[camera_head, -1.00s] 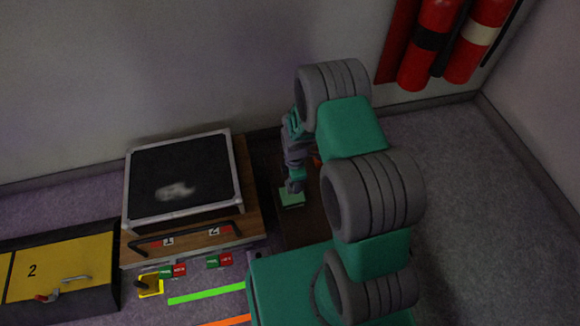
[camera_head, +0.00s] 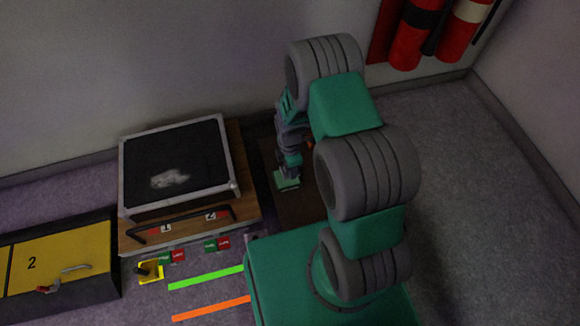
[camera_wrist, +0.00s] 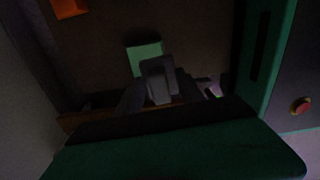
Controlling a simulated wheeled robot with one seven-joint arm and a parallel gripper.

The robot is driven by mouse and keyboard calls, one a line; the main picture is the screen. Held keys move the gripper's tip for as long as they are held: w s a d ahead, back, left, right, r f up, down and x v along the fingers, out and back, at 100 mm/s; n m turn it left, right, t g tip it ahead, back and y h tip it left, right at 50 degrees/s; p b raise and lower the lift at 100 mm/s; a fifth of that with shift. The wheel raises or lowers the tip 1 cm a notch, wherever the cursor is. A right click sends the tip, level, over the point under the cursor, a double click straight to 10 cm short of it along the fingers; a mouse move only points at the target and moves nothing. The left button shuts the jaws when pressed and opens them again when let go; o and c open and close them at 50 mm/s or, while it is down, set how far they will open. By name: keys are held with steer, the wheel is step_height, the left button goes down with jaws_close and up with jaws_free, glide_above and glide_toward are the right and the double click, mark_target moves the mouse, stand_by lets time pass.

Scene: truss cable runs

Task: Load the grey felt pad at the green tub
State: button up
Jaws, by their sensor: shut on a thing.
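My gripper (camera_head: 288,173) points down beside the dark brown surface right of the black board, close above the green tub (camera_head: 286,183). In the wrist view my gripper (camera_wrist: 158,88) is shut on a grey block, which I take to be the grey felt pad (camera_wrist: 157,72). The green tub (camera_wrist: 143,54) shows as a pale green patch just behind and beyond the pad, partly covered by it. I cannot tell whether pad and tub touch. The pad is not clear in the head view, where my gripper hides it.
A framed black panel (camera_head: 178,165) on a wooden base stands left of my gripper. A yellow drawer unit marked 2 (camera_head: 62,265) is at the lower left. Fire extinguishers (camera_head: 410,40) hang on the wall at upper right. An orange item (camera_wrist: 68,8) shows in the wrist view.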

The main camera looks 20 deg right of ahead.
steer(key=n, duration=0.2)
steer(key=w+f+n, duration=0.1)
steer(key=n, duration=0.1)
steer(key=w+n, duration=0.1)
steer(key=shift+w+a+f+n, duration=0.1)
steer(key=shift+w+f+n, duration=0.1)
steer(key=shift+f+n, duration=0.2)
steer(key=f+b, duration=0.1)
steer(key=f, duration=0.1)
steer(key=f+n+b, duration=0.1)
steer(key=f+b, duration=0.1)
steer(key=f+n+b, duration=0.1)
steer(key=f, duration=0.1)
steer(key=shift+w+a+f, duration=0.15)
steer(key=shift+w+f, duration=0.15)
steer(key=shift+w, duration=0.1)
steer(key=shift+f+b, duration=0.6)
steer(key=shift+b, duration=0.1)
stand_by(0.9)
step_height(320, 180, up, 7)
steer(key=p, duration=0.5)
stand_by(0.3)
